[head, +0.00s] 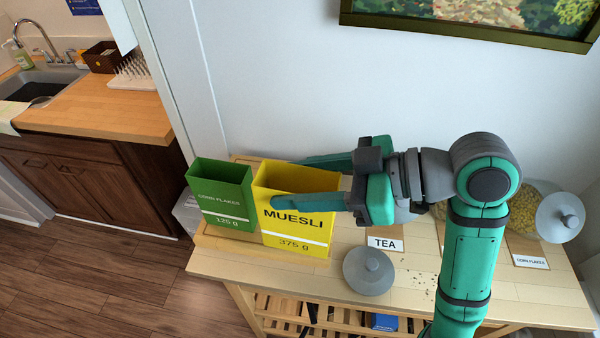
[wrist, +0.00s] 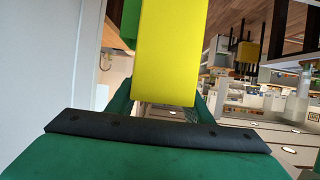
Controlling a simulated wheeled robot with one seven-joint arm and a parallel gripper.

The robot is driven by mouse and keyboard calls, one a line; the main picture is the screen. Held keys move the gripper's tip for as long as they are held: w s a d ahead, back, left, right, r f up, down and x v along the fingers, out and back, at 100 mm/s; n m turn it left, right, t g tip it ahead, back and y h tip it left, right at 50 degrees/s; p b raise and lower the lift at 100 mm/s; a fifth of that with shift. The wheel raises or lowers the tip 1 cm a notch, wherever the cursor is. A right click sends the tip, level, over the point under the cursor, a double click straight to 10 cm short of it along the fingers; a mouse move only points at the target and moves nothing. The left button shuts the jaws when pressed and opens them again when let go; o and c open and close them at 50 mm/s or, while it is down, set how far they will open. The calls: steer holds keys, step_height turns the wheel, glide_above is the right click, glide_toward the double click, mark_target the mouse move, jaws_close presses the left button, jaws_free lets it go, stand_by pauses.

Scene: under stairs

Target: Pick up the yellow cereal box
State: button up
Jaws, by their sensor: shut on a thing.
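The yellow cereal box (head: 293,225), labelled MUESLI 375 g, stands upright with an open top at the left end of the wooden table. My gripper (head: 290,182) reaches in from the right and is shut on the yellow box, one finger across its front face and the other behind it. In the wrist view the yellow box (wrist: 168,50) fills the upper middle, between my fingers. Its lower part still appears at the wooden tray (head: 245,246); I cannot tell whether it is lifted clear.
A green corn flakes box (head: 222,197) stands close beside the yellow box on the left. A grey round lid (head: 369,270) lies on the table (head: 415,318). A wall rises behind.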

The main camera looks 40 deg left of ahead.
steer(key=shift+s+d+r, duration=0.3)
steer(key=shift+s+d, duration=0.1)
steer(key=shift+s, duration=0.2)
steer(key=shift+s+d+r, duration=0.35)
steer(key=shift+s, duration=0.25)
steer(key=shift+s+d+r, duration=0.3)
steer(key=shift+s+d, duration=0.1)
steer(key=shift+s, duration=0.3)
steer(key=o, duration=0.5)
jaws_close()
